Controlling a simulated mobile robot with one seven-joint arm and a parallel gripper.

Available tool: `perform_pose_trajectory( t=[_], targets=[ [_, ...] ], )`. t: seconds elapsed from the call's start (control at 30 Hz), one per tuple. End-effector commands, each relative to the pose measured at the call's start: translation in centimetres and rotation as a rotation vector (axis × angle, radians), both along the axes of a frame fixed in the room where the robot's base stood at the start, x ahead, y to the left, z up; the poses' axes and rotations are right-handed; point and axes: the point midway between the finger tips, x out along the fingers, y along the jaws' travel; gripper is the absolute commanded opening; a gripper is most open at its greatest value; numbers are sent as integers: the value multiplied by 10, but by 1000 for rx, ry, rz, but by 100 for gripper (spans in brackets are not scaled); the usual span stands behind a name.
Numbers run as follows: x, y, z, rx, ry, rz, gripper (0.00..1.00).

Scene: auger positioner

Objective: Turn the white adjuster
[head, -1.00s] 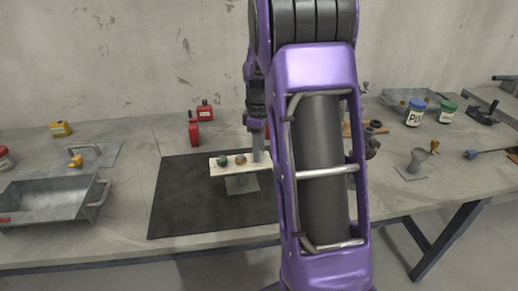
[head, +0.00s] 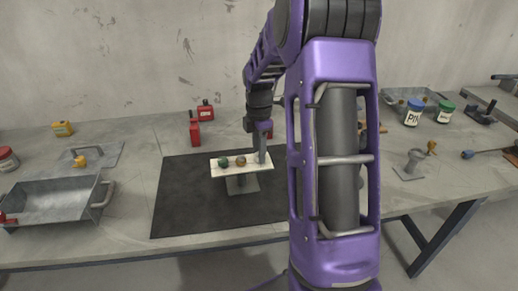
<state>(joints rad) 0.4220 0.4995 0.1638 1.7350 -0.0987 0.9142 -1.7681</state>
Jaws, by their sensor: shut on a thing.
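A pale board (head: 228,171) stands on a grey stand (head: 242,184) on the black mat (head: 185,205). A green knob (head: 223,162) and a brown knob (head: 240,161) sit on the board. My gripper (head: 262,157) points down at the board's right end, right of the brown knob. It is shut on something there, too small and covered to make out. I take it to be the white adjuster, but its shape is hidden by the fingers.
Red bottles (head: 194,128) stand behind the mat. A grey metal tray (head: 50,200) is at the left. A grey funnel-like fixture (head: 412,162) and labelled jars (head: 413,113) are at the right. The mat's front part is clear.

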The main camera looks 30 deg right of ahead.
Motion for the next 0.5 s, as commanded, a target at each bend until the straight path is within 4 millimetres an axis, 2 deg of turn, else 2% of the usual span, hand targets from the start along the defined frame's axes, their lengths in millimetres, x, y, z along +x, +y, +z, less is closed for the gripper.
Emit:
perform_pose_trajectory(
  t=[0.5],
  targets=[
    [-2,0,-2,1,7,39,0]
  ],
)
